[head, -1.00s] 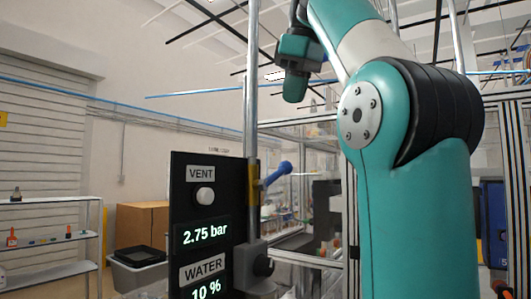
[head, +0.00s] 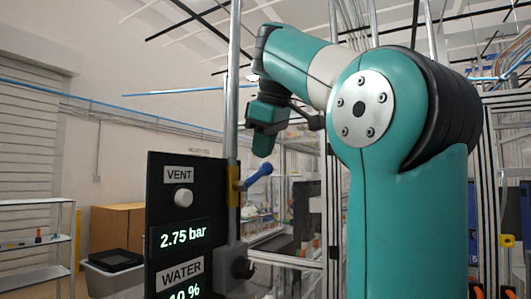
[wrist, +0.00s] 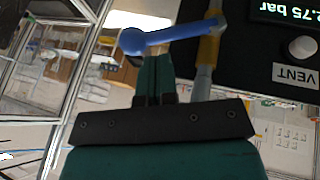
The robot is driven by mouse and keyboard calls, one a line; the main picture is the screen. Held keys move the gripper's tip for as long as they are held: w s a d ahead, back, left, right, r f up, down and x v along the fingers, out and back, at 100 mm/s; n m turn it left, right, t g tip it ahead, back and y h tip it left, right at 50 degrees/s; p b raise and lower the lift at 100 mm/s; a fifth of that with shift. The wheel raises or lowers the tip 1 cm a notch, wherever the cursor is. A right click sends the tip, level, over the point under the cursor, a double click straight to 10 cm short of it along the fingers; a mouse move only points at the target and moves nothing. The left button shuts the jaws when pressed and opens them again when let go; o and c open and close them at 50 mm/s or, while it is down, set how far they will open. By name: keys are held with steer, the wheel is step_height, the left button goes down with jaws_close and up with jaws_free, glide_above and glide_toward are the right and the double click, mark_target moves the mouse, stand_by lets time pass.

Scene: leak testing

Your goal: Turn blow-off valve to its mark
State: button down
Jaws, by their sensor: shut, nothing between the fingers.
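The blow-off valve has a blue lever (head: 258,175) with a round knob end and a yellow body (head: 234,187) on the vertical metal pipe (head: 233,110). The lever points right and up from the pipe in the head view. My gripper (head: 263,150) is shut and empty, just above the lever. In the wrist view the shut fingertips (wrist: 153,62) reach up to the blue lever (wrist: 165,36) near its knob; I cannot tell if they touch it. The yellow body also shows in the wrist view (wrist: 209,48). I cannot make out a mark.
A black panel (head: 158,213) left of the pipe carries a white VENT button (head: 183,198), a 2.75 bar display (head: 183,237) and a WATER label. A grey clamp (head: 236,262) sits lower on the pipe. A metal frame stands behind on the right.

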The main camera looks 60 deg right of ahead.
steer(key=shift+w+d+f, duration=0.15)
steer(key=shift+d+f, duration=0.2)
steer(key=shift+d, duration=0.15)
steer(key=shift+w+d+f, duration=0.15)
steer(key=shift+d+f, duration=0.15)
steer(key=shift+d, duration=0.15)
